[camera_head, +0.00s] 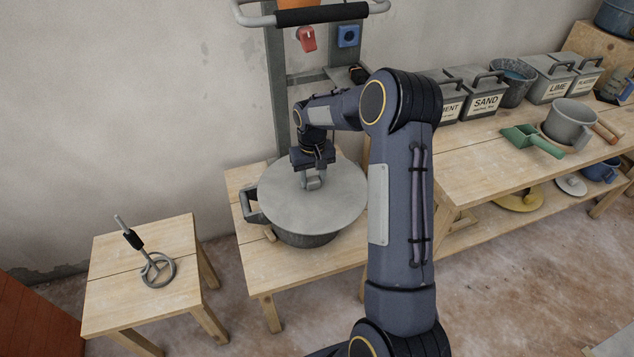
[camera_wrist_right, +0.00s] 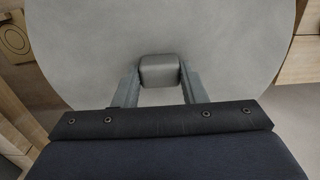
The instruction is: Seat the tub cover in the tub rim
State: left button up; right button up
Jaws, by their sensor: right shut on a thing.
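The tub cover (camera_head: 331,205) is a round, flat grey disc with a block-like handle (camera_wrist_right: 160,70) at its middle. My right gripper (camera_head: 313,181) is shut on this handle, with one finger on each side in the wrist view. The dark grey tub (camera_head: 307,239) stands under the cover on a low wooden table, with a side handle at its left. The cover lies over the tub's top and hides most of the rim. I cannot tell whether it is seated in the rim or just above it. My left gripper is not in view.
A small wooden stool (camera_head: 106,262) at the left holds a metal ring tool (camera_head: 158,269). A wooden bench (camera_head: 478,170) at the right carries labelled boxes, a grey pot (camera_head: 569,124) and a green scoop (camera_head: 531,139). A wheeled frame (camera_head: 277,100) stands behind the tub.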

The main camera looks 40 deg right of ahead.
jog(key=w, duration=0.2)
jog(key=w+d+p, duration=0.1)
jog(key=w, duration=0.1)
jog(key=w+d+p, duration=0.1)
jog(key=w, duration=0.2)
jog(key=shift+f, duration=0.2)
notch_tip(320, 180, down, 2)
jog(key=shift+b, duration=0.7)
jog(key=shift+f+b, duration=0.3)
jog(key=shift+f, duration=0.25)
jog(key=shift+f+b, duration=0.55)
jog(key=shift+f, duration=0.2)
jog(key=shift+f+b, duration=0.3)
jog(key=shift+f, duration=0.15)
jog(key=shift+f, duration=0.15)
dwell(0.5)
jog(key=shift+f, duration=0.1)
jog(key=o, duration=1)
